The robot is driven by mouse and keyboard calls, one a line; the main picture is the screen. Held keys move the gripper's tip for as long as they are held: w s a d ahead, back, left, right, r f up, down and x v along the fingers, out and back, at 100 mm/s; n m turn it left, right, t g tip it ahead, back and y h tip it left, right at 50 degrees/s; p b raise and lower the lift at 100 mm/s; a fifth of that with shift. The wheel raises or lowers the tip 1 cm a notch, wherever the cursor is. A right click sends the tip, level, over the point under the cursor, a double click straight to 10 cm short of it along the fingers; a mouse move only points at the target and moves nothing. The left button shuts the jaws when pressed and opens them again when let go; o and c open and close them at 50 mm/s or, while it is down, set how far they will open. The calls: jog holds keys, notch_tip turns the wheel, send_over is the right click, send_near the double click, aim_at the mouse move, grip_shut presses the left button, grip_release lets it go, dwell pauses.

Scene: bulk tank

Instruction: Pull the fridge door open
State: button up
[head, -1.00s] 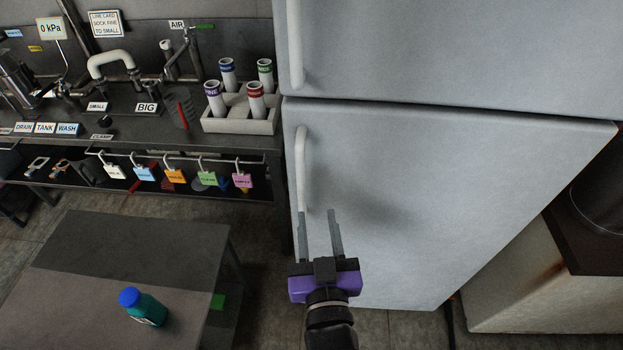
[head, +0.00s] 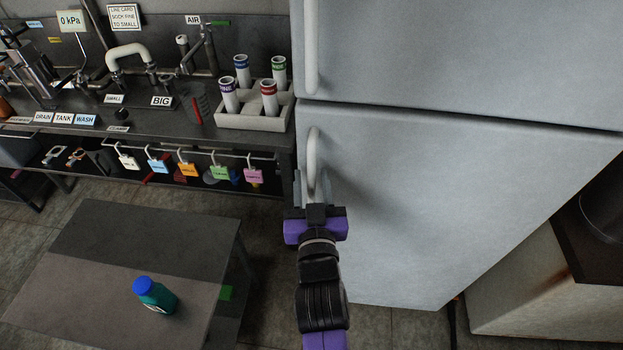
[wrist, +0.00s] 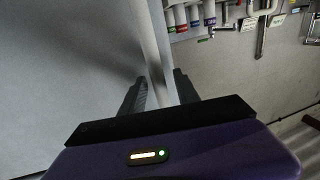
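The fridge is tall and pale grey, with its lower door (head: 430,210) shut below the upper door. The lower door's handle (head: 312,150) is a pale upright bar near the door's left edge. My gripper (head: 312,185) is at the lower part of this handle, with one finger on each side. In the wrist view the fingers (wrist: 160,88) stand apart, with a pale bar running between them. The fingers look open around the handle; whether either touches it is hard to tell.
A low dark table (head: 130,270) with a blue-capped teal bottle (head: 154,295) stands at the lower left. A bench (head: 180,125) with a rack of tubes (head: 255,112) and hanging coloured tags is left of the fridge. A pale cabinet (head: 550,290) stands at the right.

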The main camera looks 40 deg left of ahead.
grip_shut()
dwell(1.4)
